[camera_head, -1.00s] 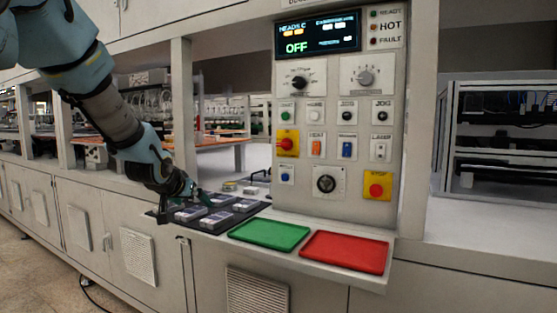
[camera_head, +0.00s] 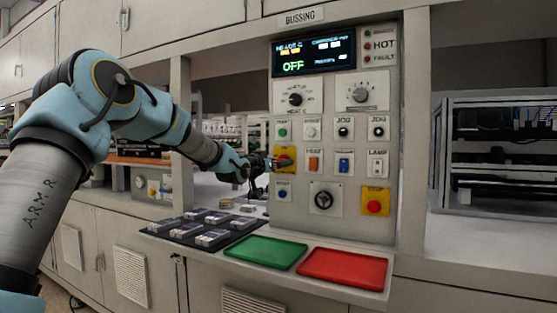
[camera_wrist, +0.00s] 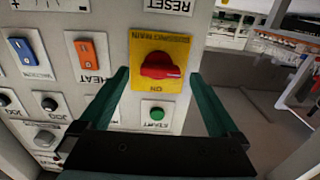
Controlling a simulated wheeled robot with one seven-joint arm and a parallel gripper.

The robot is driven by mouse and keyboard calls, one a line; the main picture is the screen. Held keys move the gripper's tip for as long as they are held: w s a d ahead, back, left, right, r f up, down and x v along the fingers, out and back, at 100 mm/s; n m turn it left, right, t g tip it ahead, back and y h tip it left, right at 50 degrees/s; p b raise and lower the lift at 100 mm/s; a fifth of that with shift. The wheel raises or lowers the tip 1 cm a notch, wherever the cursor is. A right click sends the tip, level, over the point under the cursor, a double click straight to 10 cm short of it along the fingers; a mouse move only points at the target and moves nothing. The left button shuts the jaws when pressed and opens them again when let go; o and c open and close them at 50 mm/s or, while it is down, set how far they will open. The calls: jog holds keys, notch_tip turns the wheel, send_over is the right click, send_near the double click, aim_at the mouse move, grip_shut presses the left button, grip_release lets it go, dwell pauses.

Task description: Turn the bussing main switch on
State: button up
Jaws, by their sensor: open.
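The bussing main switch (camera_wrist: 162,66) is a red rotary knob on a yellow plate, and the wrist view shows it upside down. In the head view its yellow plate (camera_head: 285,153) is on the left of the panel, partly hidden by my gripper. My gripper (camera_head: 283,163) is in front of that plate, reaching in from the left. In the wrist view its two green fingers (camera_wrist: 162,85) are spread apart, one on each side of the knob. Whether they touch it I cannot tell. The panel display (camera_head: 314,52) reads OFF.
The orange HEAT rocker (camera_head: 314,161), blue rocker (camera_head: 344,162) and green START button (camera_wrist: 156,113) are close by. A red button on yellow (camera_head: 375,202) is lower right. A dark tray of parts (camera_head: 165,234), a green tray (camera_head: 236,252) and a red tray (camera_head: 318,278) lie below.

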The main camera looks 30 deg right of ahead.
jog(key=shift+x, duration=1.05)
jog(key=c, duration=1.4)
jog(key=shift+o, duration=0.2)
